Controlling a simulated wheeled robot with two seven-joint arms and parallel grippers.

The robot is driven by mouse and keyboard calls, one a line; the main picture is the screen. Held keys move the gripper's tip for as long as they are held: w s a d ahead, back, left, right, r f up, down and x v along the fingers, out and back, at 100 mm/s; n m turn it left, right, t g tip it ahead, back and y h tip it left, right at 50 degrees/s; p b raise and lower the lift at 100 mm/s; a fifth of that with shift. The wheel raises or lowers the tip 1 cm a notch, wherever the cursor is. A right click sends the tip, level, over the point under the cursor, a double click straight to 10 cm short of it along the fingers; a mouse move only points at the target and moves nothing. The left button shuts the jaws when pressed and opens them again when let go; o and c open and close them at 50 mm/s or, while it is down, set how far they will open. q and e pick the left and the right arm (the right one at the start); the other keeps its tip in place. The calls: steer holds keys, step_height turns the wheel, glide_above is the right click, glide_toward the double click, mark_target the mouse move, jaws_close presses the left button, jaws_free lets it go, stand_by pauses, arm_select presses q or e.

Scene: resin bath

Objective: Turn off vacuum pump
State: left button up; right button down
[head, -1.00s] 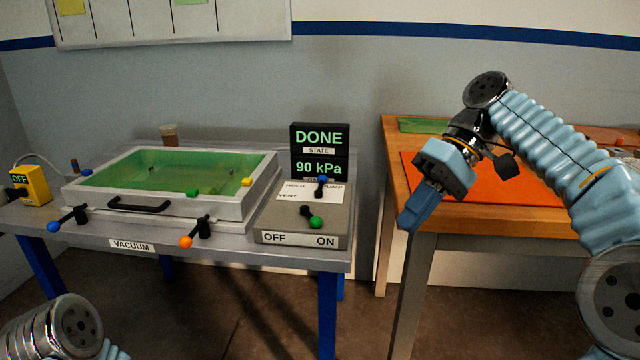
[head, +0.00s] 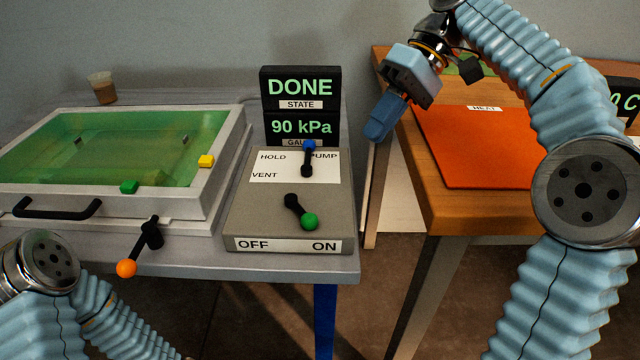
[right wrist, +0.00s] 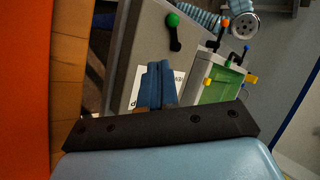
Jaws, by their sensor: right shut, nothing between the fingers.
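The pump control box (head: 250,217) stands on the right end of the grey table. Its green-knobbed lever (head: 309,221) points toward the ON end of the OFF/ON label. A blue-knobbed lever (head: 309,147) above it points toward PUMP on the HOLD/PUMP/VENT plate. The display (head: 301,88) behind reads DONE and 90 kPa. My right gripper (head: 378,130) is shut and empty, in the air to the right of the box. In the right wrist view, its shut fingers (right wrist: 157,84) show in front of the box, with the green knob (right wrist: 173,19) beyond. My left gripper is out of the head view.
The vacuum chamber (head: 207,205), with a green see-through lid, stands left of the box. An orange-knobbed lever (head: 127,268) sticks out from its front. A cup (head: 102,88) stands behind. A wooden table with an orange mat (head: 470,150) is at right, across a gap.

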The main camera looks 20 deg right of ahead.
steer(key=b, duration=0.3)
glide_toward(302, 214)
steer(key=f, duration=0.1)
steer(key=d+f, duration=0.1)
steer(key=f, duration=0.1)
steer(key=shift+w+d+f, duration=0.25)
steer(key=shift+w, duration=0.1)
steer(key=a, duration=0.2)
steer(key=s+a+f, duration=0.1)
steer(key=shift+a+f, duration=0.1)
steer(key=shift+s+a+f, duration=0.1)
steer(key=shift+s+a, duration=0.15)
steer(key=shift+a, duration=0.3)
